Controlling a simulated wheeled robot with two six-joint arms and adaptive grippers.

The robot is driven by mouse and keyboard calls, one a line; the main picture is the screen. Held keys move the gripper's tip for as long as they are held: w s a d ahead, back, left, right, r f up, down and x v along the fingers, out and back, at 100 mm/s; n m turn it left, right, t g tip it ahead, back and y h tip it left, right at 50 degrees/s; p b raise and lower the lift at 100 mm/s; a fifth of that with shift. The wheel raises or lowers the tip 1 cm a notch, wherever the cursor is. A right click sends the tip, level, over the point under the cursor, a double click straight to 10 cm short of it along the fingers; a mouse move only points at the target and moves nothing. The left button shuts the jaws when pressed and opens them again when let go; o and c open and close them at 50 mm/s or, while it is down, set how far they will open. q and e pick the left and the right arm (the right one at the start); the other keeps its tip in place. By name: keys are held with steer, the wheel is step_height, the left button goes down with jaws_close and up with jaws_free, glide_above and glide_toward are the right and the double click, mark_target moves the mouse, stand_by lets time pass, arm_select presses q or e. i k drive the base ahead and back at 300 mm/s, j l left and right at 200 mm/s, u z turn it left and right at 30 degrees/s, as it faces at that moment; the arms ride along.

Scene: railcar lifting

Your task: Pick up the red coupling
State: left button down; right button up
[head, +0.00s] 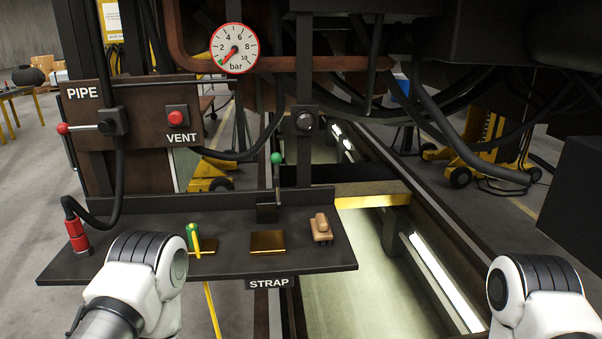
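The red coupling (74,227) stands at the left end of the dark shelf (120,262), on the end of a black hose (118,170) that loops down from the PIPE panel. Its lower part is a red cylinder with a silvery ring, resting at the shelf surface. A white link of my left arm shows just right of and in front of it, at the bottom left. A link of my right arm shows at the bottom right. Neither gripper shows in the head view.
The shelf also holds a green-and-yellow handle (194,240), a brass plate (267,242), a tan block (320,228) and an upright green-knobbed lever (277,159). Above are the red VENT button (176,117) and a pressure gauge (234,48). A lit pit lies right of the shelf.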

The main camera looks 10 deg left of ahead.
mark_target(73, 221)
steer(key=u, duration=1.45)
